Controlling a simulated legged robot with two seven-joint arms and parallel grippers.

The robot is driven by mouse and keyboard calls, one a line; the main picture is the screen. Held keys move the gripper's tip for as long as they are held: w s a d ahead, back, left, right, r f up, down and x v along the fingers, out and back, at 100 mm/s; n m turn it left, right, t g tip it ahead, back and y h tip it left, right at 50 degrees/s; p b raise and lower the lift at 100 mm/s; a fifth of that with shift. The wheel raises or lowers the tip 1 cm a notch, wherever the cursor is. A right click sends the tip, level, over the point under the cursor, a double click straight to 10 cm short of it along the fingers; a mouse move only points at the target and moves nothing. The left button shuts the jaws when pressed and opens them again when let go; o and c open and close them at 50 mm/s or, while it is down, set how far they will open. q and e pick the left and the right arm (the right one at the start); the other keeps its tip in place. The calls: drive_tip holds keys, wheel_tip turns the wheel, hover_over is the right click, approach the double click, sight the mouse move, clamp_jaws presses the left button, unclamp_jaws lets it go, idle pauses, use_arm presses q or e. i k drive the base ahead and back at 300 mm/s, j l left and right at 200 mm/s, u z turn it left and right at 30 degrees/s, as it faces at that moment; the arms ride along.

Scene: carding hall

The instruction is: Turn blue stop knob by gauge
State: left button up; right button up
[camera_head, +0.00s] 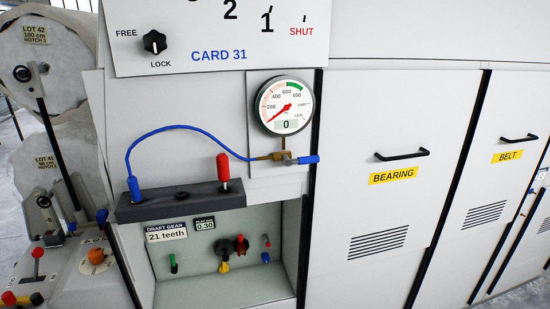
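A round pressure gauge (286,105) with a white face, a green band at top right and a red needle pointing to the lower left is on the white machine front; its small display reads 0. Just below it is a brass fitting (279,156) with a blue handle (307,160) sticking out to the right, lying about level. A thin blue hose (180,127) runs from the fitting's left side up and over to a blue plug (134,190) on a dark grey block. Neither of my grippers is in view.
A red-handled lever (223,170) stands on the dark grey block (170,204), left of the fitting. A recess below holds small coloured knobs (240,245). A black FREE/LOCK knob (154,42) is above. Doors with black handles (402,154) are at right. The space before the gauge is clear.

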sight(266, 258)
drive_tip(key=i+l+u, duration=0.2)
drive_tip(key=l, duration=0.15)
drive_tip(key=i+l+u, duration=0.15)
drive_tip(key=l, duration=0.2)
drive_tip(key=i+l+u, duration=0.2)
drive_tip(key=l, duration=0.15)
drive_tip(key=i+l+u, duration=0.2)
drive_tip(key=l, duration=0.2)
drive_tip(key=l+u, duration=0.2)
drive_tip(key=l, duration=0.2)
drive_tip(key=l+u, duration=0.15)
drive_tip(key=l, duration=0.3)
